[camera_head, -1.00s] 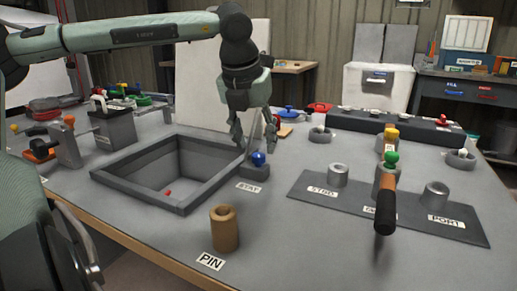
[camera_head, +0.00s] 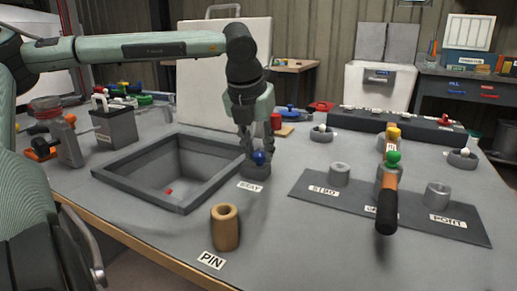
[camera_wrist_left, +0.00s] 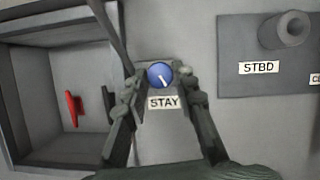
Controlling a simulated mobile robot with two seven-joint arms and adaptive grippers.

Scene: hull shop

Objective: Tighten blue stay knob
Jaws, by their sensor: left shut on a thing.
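The blue stay knob (camera_head: 258,158) sits on a small grey block (camera_head: 256,172) at the right rim of the open hatch, behind the STAY label (camera_head: 250,187). My left gripper (camera_head: 257,148) points down over it, with its fingers shut on the knob from both sides. In the left wrist view the round blue knob (camera_wrist_left: 159,74) with a white pointer line shows between the fingers (camera_wrist_left: 163,82). The pointer slants down and slightly right. The fingers partly cover the knob's sides. My right gripper is not in view.
The hatch (camera_head: 150,205) holds a small red thing (camera_wrist_left: 72,108) at its bottom. A tan PIN cylinder (camera_head: 226,228) stands in front. The dark plate (camera_head: 310,205) with STBD and PORT posts lies to the right, with an orange, black-ended handle (camera_head: 387,212). A white panel (camera_head: 212,80) stands behind.

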